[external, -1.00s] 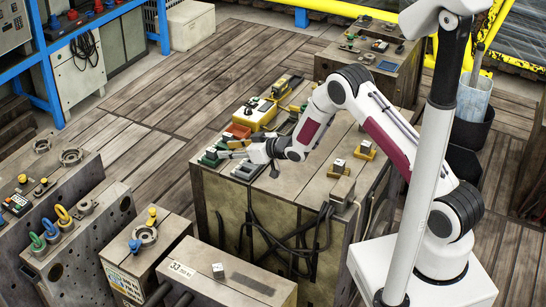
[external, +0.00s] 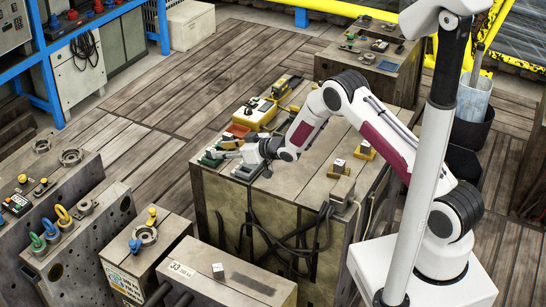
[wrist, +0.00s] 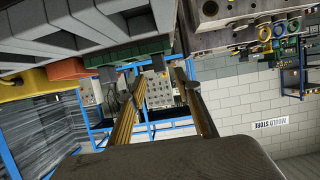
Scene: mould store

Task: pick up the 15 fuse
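My gripper (external: 219,154) is low over the near left corner of the large wooden block (external: 285,190), pointing left. In the wrist view its two fingers (wrist: 160,78) are spread, with only distant background visible between them. A small green piece (external: 209,160) lies by the fingertips; in the wrist view a green part (wrist: 140,50) is just beyond them, at the top. A dark grey piece (external: 246,172) sits just below the gripper in the external view. I cannot read a 15 on any piece, so I cannot tell which is the 15 fuse.
An orange-red piece (external: 238,131) and a yellow device (external: 258,114) stand behind the gripper on the block. Small yellow holders (external: 364,152) are to the right. Dark cables (external: 285,240) hang down the block's front. A lower block labelled 33 (external: 225,276) stands in front.

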